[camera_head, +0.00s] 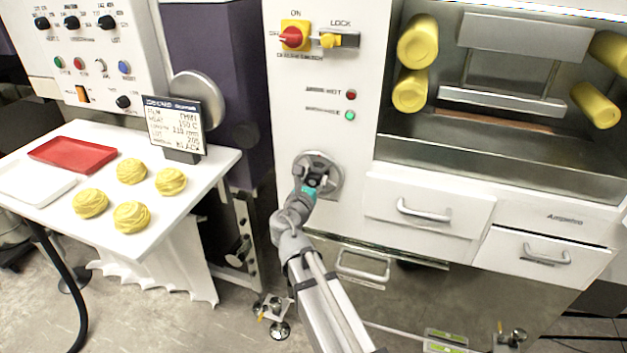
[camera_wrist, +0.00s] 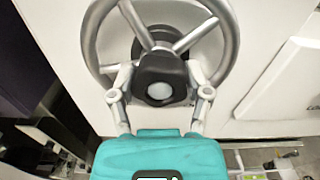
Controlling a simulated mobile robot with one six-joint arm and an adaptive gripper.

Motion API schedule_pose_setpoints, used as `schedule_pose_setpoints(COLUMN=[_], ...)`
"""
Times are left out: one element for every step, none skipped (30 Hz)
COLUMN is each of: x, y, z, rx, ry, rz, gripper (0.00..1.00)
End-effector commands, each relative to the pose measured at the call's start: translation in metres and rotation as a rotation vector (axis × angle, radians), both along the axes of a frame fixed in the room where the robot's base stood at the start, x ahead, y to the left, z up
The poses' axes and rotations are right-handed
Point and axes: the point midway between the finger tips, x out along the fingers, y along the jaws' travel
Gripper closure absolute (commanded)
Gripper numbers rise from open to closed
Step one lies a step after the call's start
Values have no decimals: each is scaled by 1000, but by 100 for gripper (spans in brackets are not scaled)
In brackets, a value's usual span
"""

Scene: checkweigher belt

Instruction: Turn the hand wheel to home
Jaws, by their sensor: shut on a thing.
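The hand wheel (camera_head: 333,172) is a grey metal wheel on the white front of the machine, below the red and green indicator lights. In the wrist view the wheel (camera_wrist: 91,38) shows a round rim, several spokes and a dark centre. My gripper (camera_head: 313,180) is at the wheel in the head view and covers part of its lower left. The exact contact is hidden, and I see no clear home mark.
A white drawer (camera_head: 425,212) with a handle is right of the wheel. A red rotary switch (camera_head: 291,38) and a yellow lock (camera_head: 340,40) are above. A white table (camera_head: 60,208) with trays, yellow balls and a display (camera_head: 174,127) stands left.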

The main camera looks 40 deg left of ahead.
Motion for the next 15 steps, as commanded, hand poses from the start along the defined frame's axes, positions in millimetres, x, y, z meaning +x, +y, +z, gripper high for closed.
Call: schedule_pose_setpoints(x=[0,0,0,0,0,0,0,0,0,0,0,0,0,0,0], y=[1,1,1,1,1,1,1,1,1,1,1,2,2,2,2], z=[0,0,0,0,0,0,0,0,0,0,0,0,0,0,0], rx=[-9,-16,-30,-41,-53,-70,-82,-95,-107,-115,-120,-124,-126,-126,-126], ry=[-5,-8,-15,-20,-26,-34,-39,-45,-51,-54,-57,-59,-60,-60,-60], rz=[1,1,2,2,2,2,2,2,2,2,2,2,2,2,2], gripper=[98,98,98,98,98,98,98,98,98,98,98,97,97,97,98])
